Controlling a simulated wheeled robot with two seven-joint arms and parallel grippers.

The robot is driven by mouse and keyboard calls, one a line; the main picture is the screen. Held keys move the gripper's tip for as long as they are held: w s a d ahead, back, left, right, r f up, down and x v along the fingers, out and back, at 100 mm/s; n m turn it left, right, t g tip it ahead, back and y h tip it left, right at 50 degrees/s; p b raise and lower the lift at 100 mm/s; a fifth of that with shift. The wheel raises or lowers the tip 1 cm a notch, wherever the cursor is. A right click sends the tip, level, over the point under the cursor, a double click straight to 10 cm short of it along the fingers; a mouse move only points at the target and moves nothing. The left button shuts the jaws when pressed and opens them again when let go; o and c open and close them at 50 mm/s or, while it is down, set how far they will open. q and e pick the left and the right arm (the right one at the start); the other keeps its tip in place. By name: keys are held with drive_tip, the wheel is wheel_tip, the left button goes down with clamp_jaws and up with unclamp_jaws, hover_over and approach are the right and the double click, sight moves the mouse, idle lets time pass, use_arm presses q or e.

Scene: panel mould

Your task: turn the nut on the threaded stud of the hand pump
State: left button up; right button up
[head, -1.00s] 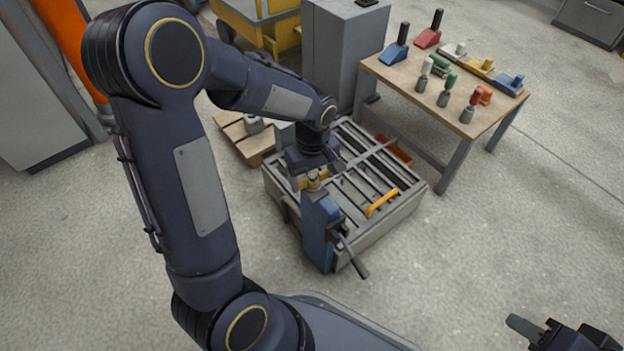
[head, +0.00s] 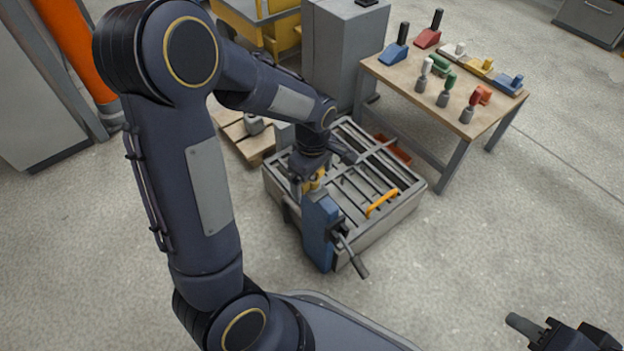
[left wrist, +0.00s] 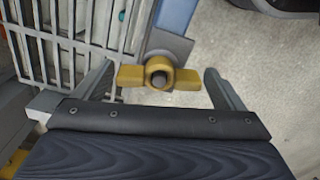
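The yellow nut (left wrist: 187,78) has two wings and shows at the centre of the left wrist view, around the dark end of the threaded stud (left wrist: 159,82). It also shows in the head view (head: 314,183), partly covered by my gripper. The hand pump (head: 319,231) is blue, with a dark handle (head: 352,257), and stands at the mould's near corner. My left gripper (head: 321,172) is open over the nut. In the left wrist view its fingers (left wrist: 158,75) stand apart on either side of the wings, with gaps. My right gripper (head: 528,335) is partly visible at bottom right.
The grey slatted panel mould (head: 400,212) lies beside the pump, with an orange handle (head: 381,202) on it. A wooden table (head: 432,96) with coloured tools stands behind right. A grey cabinet (head: 340,60) stands behind.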

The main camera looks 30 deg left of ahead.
sight(313, 178)
use_arm(q)
drive_tip(key=shift+o, duration=0.7)
drive_tip(key=shift+r+p, duration=2.1)
drive_tip(key=shift+r, duration=1.85)
